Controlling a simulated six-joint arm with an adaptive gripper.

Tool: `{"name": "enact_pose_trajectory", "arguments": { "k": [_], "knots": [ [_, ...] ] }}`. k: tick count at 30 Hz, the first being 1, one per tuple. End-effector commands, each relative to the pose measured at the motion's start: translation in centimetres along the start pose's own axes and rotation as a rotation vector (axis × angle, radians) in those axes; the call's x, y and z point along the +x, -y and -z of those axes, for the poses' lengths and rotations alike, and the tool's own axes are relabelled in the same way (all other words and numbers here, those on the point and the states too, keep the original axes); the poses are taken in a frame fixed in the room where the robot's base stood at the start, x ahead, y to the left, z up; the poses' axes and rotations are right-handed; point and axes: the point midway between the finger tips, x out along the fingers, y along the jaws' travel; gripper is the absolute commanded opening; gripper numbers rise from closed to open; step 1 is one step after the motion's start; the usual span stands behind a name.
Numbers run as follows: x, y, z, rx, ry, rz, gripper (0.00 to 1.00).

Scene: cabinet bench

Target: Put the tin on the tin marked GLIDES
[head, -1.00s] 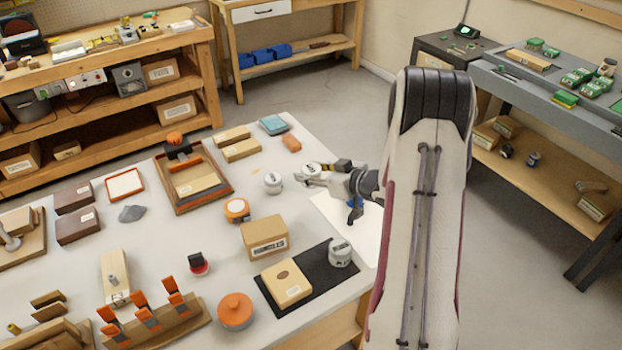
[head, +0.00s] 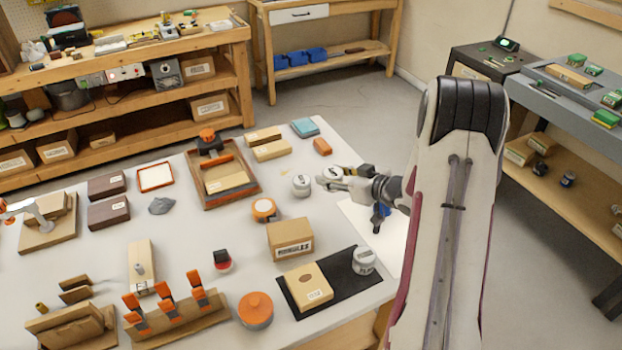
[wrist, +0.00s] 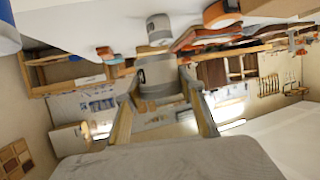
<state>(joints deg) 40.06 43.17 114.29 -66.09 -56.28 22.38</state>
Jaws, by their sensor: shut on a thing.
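My gripper (head: 334,181) is shut on a pale grey tin (head: 332,172), held above the right part of the bench top. In the wrist view this held tin (wrist: 160,80) sits between the two fingers (wrist: 163,105) and shows a darker grey band. A second pale tin (head: 301,186) stands on the bench just left of my gripper; a similar tin shows behind the held one in the wrist view (wrist: 160,28). A third pale tin (head: 364,260) stands on a black mat (head: 343,283). The lettering on the tins is too small to read, so I cannot tell which says GLIDES.
An orange-and-white round item (head: 264,210) and a cardboard box (head: 290,239) stand left of and nearer than my gripper. A wooden tray (head: 219,197) lies further left. A white sheet (head: 360,226) lies beneath my arm. An orange block (head: 322,146) lies behind.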

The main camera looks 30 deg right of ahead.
Motion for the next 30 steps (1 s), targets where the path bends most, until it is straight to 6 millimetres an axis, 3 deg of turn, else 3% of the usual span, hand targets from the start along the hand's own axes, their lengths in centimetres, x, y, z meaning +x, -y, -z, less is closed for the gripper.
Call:
{"name": "enact_pose_trajectory", "arguments": {
  "k": [9, 16, 23, 30],
  "knots": [
    [4.8, 2.0, 4.5, -0.051, -0.004, 0.107, 0.15],
    [7.8, 2.5, 7.9, -0.068, -0.003, 0.151, 0.15],
    [8.7, 1.3, 9.8, -0.059, -0.002, 0.135, 0.15],
    [8.7, 1.1, 9.6, -0.049, -0.001, 0.116, 0.15]
  ]
}}
